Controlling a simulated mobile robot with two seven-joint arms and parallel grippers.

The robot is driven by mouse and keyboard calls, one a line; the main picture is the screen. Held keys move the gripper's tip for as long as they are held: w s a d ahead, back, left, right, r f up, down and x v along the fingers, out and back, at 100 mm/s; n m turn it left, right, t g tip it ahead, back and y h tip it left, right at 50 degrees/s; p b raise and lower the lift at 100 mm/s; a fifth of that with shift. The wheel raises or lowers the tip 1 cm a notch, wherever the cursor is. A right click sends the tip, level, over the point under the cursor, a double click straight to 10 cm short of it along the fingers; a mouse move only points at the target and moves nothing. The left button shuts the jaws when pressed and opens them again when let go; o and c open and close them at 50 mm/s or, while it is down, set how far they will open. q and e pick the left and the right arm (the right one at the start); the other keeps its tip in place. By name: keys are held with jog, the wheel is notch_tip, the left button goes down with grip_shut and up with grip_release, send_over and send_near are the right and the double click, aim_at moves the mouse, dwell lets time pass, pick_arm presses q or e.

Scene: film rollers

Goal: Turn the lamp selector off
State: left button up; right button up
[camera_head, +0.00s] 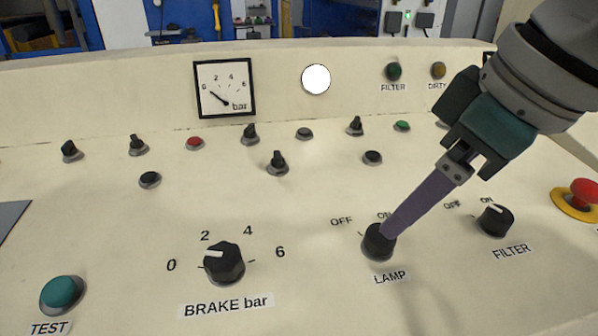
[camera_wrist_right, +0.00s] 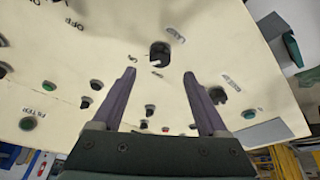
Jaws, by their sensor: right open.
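The lamp selector (camera_head: 378,243) is a black round knob above the LAMP label, with OFF and ON marked over it. My right gripper (camera_head: 389,231) comes in from the upper right, its purple finger overlapping the knob's top. The finger hides the knob's pointer and part of the ON mark, so I cannot tell where it points. In the right wrist view, the knob (camera_wrist_right: 159,53) appears between and beyond the two spread fingertips (camera_wrist_right: 160,74). The gripper is open; no contact with the knob is clear. My left gripper is not in view.
The filter selector (camera_head: 496,221) is right of the lamp selector, the brake knob (camera_head: 224,264) left. A red emergency button (camera_head: 583,192) is at the far right, a green TEST button (camera_head: 62,293) at the lower left. A bright white round indicator (camera_head: 316,79) is on the back panel.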

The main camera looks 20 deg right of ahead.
aim_at(380, 239)
jog(key=b+x, duration=0.1)
jog(key=x, duration=0.5)
jog(key=shift+w+f, duration=0.15)
jog(key=shift+f, duration=0.2)
jog(key=shift+c, duration=0.3)
grip_shut()
